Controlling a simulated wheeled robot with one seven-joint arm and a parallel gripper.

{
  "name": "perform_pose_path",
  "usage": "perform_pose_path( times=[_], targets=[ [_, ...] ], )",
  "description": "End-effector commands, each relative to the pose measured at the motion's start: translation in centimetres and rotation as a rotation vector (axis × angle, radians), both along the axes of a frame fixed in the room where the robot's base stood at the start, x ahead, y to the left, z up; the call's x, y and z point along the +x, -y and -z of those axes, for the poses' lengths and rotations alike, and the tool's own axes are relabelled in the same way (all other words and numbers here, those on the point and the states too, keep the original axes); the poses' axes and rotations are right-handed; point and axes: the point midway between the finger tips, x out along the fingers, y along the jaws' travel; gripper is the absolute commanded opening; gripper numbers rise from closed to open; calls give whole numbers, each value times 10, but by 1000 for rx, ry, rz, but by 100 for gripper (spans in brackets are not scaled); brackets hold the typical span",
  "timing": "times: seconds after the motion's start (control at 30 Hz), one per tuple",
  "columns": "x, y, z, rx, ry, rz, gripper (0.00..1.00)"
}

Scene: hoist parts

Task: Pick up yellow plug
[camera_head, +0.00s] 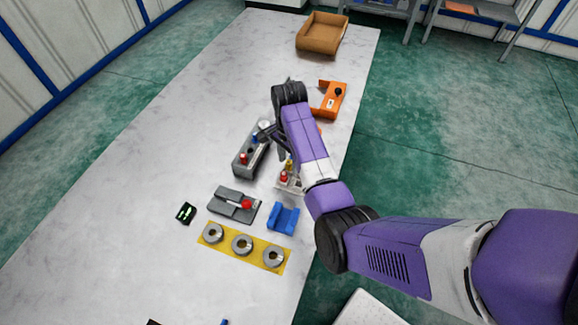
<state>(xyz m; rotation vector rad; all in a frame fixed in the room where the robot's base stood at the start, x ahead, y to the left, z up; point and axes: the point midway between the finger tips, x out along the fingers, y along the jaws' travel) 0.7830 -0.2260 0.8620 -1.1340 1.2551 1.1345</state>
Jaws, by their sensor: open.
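The yellow plug (289,165) shows as a small yellow piece in a pale holder (291,185), just behind a red plug (284,176). My arm partly hides the holder and what stands in it. My gripper (270,138) is open, over the right edge of a grey block (240,171), up and to the left of the yellow plug. It looks apart from the yellow plug. I cannot tell whether anything is between the fingers, as they are small and dark here.
The grey block bears a red plug (243,158) and a blue plug (254,139). An orange bracket (328,108) stands behind my arm. A grey fixture (222,207), a blue cradle (283,218) and a yellow plate (215,246) with grey rings lie in front. The table's left side is clear.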

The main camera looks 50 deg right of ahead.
Motion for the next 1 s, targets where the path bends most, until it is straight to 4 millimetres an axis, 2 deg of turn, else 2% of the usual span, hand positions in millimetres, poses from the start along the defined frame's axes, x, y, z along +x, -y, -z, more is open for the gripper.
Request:
perform_pose_path(
  times=[0.03, 0.23, 0.67, 0.83, 1.0],
  targets=[
    [0, 0, 0, 0, 0, 0, 40],
    [0, 0, 0, 0, 0, 0, 1],
    [0, 0, -4, -1, 1, 0, 0],
    [1, 1, -17, -1, 2, 0, 0],
    [1, 1, -45, -3, 4, 1, 0]
  ],
)
